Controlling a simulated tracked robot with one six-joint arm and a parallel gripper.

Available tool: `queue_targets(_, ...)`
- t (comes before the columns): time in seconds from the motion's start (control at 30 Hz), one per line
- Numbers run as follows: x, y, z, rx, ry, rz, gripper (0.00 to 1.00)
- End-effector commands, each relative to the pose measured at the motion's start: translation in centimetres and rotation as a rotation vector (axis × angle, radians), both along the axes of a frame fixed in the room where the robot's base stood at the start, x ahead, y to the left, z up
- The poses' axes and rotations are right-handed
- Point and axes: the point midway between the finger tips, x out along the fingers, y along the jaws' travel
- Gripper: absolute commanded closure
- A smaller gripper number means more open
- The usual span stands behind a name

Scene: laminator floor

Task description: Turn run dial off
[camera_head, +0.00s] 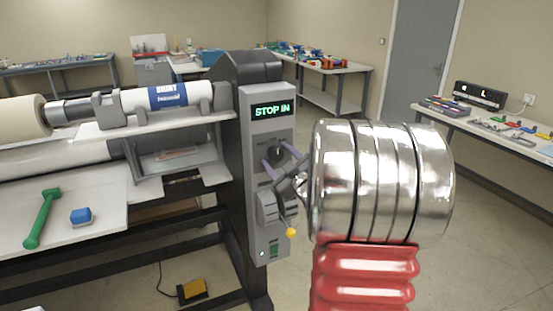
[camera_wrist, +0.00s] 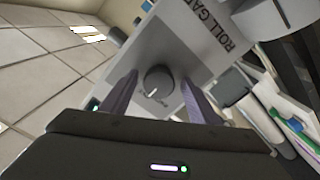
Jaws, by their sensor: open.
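The run dial (camera_wrist: 157,82) is a dark round knob with a white pointer line, on the grey control panel (camera_wrist: 180,48). In the wrist view my gripper (camera_wrist: 160,90) is open, with one finger on each side of the dial and visible gaps between. Contact with the panel cannot be told. In the head view the dial (camera_head: 279,153) is a dark knob below the green display reading "STOP IN" (camera_head: 271,110), and my gripper (camera_head: 284,165) is at it. Label text beside the dial is too small to read.
Below on the panel are a lever with a yellow knob (camera_head: 291,232) and a green switch (camera_head: 273,250). The laminator bed at left holds a green tool (camera_head: 42,218) and a blue block (camera_head: 81,216). A yellow pedal (camera_head: 192,289) lies on the floor.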

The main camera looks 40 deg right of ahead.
Motion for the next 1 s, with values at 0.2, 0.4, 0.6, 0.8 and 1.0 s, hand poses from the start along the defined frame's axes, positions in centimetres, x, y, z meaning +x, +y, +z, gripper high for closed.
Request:
queue_targets(0.2, -0.3, 0.0, 0.0, 0.001, 0.001, -0.002, 0.45)
queue_targets(0.4, -2.1, 0.5, 0.0, 0.0, 0.0, -0.004, 0.45)
queue_targets(0.6, -5.3, 1.4, 0.0, 0.0, 0.0, -0.005, 0.45)
queue_targets(0.8, -8.6, 2.4, 0.0, 0.0, -0.001, -0.004, 0.45)
queue_targets(1.0, -11.6, 3.3, -0.1, -0.001, -0.001, -0.003, 0.45)
